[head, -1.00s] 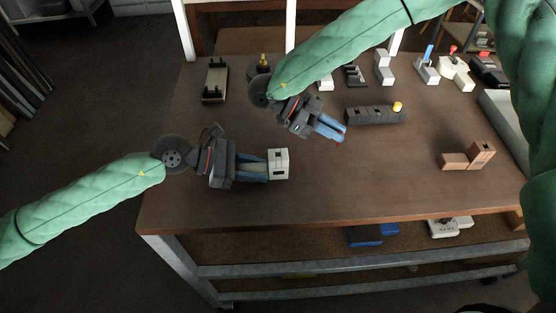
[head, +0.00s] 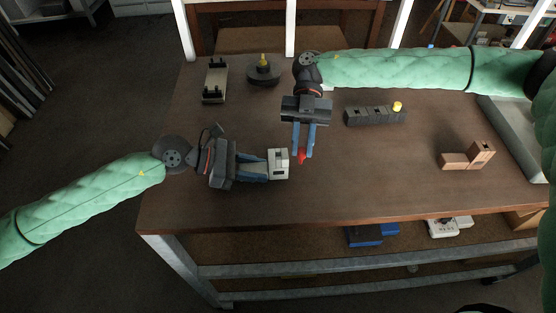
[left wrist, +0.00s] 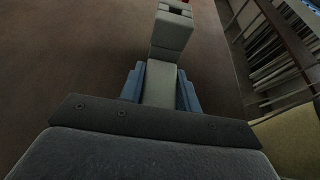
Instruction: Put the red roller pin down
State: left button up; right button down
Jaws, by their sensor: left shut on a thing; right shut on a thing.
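My right gripper (head: 303,149) points toward the table's front edge and is shut on the red roller pin (head: 302,157). Only a small red part of the pin shows below the fingertips. My left gripper (head: 266,170) is shut on a pale grey block-shaped profile (head: 279,158), just left of the pin. The left wrist view also shows this profile (left wrist: 172,35) between the blue fingers, with slots in its far end. The pin and profile look close together; I cannot tell whether they touch.
A dark slotted block (head: 368,116) with a yellow pin lies to the right. A brown stepped piece (head: 468,157) sits farther right. A round black base (head: 263,74) and a fixture with black posts (head: 215,82) stand at the back. The table's front middle is clear.

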aim_at(284, 151)
jog(key=a+r+m+t+y, duration=0.4)
jog(key=r+m+t+y, duration=0.3)
jog(key=r+m+y, duration=0.3)
jog(key=shift+m, duration=0.3)
jog(key=f, duration=0.9)
jog(key=shift+w+f, duration=0.3)
jog(key=shift+f, duration=0.1)
jog(key=shift+f+h, duration=0.3)
jog(key=shift+f, duration=0.05)
jog(key=c, duration=1.3)
grip_release()
